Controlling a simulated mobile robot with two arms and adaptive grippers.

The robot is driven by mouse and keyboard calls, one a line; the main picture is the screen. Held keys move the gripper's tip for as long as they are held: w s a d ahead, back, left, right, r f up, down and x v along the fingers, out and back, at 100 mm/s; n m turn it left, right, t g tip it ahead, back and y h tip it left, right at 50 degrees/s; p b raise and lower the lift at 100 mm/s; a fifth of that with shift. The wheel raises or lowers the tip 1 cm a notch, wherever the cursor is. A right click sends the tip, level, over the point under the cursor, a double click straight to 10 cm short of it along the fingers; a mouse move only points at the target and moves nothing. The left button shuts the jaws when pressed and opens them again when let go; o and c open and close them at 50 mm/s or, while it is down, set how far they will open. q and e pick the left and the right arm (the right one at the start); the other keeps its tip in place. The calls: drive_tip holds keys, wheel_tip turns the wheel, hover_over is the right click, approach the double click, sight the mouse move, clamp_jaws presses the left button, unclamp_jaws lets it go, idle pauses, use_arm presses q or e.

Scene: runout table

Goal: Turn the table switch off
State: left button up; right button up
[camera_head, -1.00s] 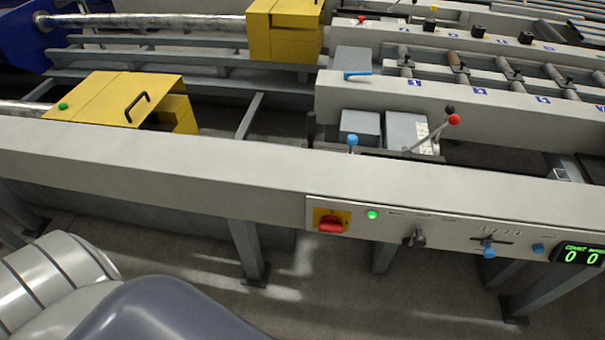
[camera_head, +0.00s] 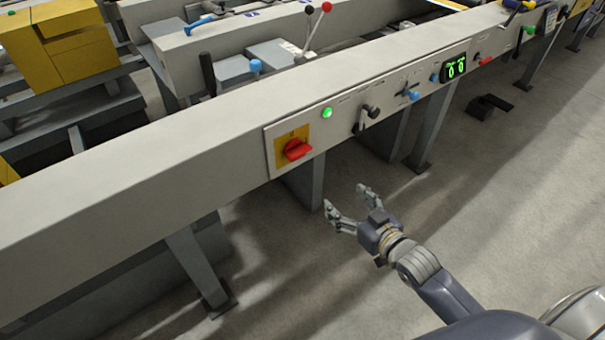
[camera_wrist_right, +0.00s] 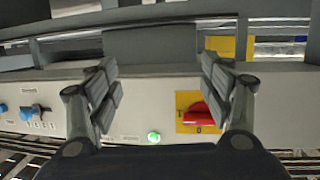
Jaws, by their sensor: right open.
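The table switch is a red rotary handle (camera_head: 297,149) on a yellow plate (camera_head: 281,143), set in the front panel of the long grey beam. The red handle lies roughly along the beam; its markings are too small to read in the head view. My right gripper (camera_head: 346,198) is open and empty, in front of the panel, below and right of the switch and apart from it. In the right wrist view the red handle (camera_wrist_right: 201,114) shows to the right, partly near a finger. My left gripper is not in view.
A lit green lamp (camera_head: 327,113) sits right of the switch. Further right are a black knob (camera_head: 371,111), a blue lever (camera_head: 411,94) and a green digital counter (camera_head: 456,67). Table legs (camera_head: 304,184) stand below the beam. The floor in front is clear.

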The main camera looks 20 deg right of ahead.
sight(303, 155)
use_arm(q)
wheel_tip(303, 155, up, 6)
drive_tip(key=b, duration=0.3)
use_arm(e)
drive_tip(key=s+a+r+n+t+y, duration=0.1)
drive_tip(key=a+r+n+t+y, duration=0.3)
drive_tip(key=r, duration=0.6)
drive_tip(key=w+a, duration=0.1)
drive_tip(key=w, duration=0.2)
drive_tip(key=w+a+m+g+b, duration=0.1)
drive_tip(key=w+a, duration=0.1)
drive_tip(key=w, duration=0.1)
drive_tip(key=w+a+m+h+b, duration=0.1)
drive_tip(key=w, duration=0.2)
drive_tip(key=shift+w+a+r+g, duration=0.1)
drive_tip(key=shift+a+r+g, duration=0.05)
drive_tip(key=shift+g, duration=0.25)
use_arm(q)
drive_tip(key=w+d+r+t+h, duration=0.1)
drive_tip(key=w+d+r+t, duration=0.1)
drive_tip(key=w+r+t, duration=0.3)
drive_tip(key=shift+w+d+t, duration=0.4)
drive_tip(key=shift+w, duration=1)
use_arm(e)
drive_tip(key=shift+w+a, duration=0.15)
drive_tip(key=shift+w, duration=0.2)
drive_tip(key=c, duration=1.1)
